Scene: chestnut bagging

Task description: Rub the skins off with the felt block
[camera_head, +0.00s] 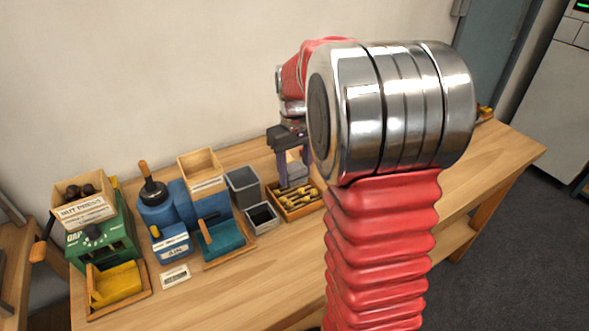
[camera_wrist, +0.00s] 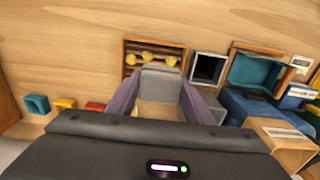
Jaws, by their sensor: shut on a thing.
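A grey block (camera_wrist: 161,83), which looks like the felt block, sits between the two purple fingers of my gripper (camera_wrist: 160,98) in the wrist view. The fingers are shut on it. In the head view my gripper (camera_head: 296,180) holds the block (camera_head: 296,168) over the shallow wooden tray (camera_head: 315,207). Several yellowish chestnuts (camera_head: 297,203) lie in that tray; they also show in the wrist view (camera_wrist: 148,58) beyond the block. The block covers part of the tray, and I cannot tell whether it touches the chestnuts.
A dark open bin (camera_head: 262,217) and a taller grey bin (camera_head: 243,187) stand left of the tray. Farther left are a teal tray (camera_head: 226,243), blue machines (camera_head: 166,212), a green machine (camera_head: 105,245) and a nut box (camera_head: 84,202). The bench's right part (camera_head: 480,165) is mostly clear.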

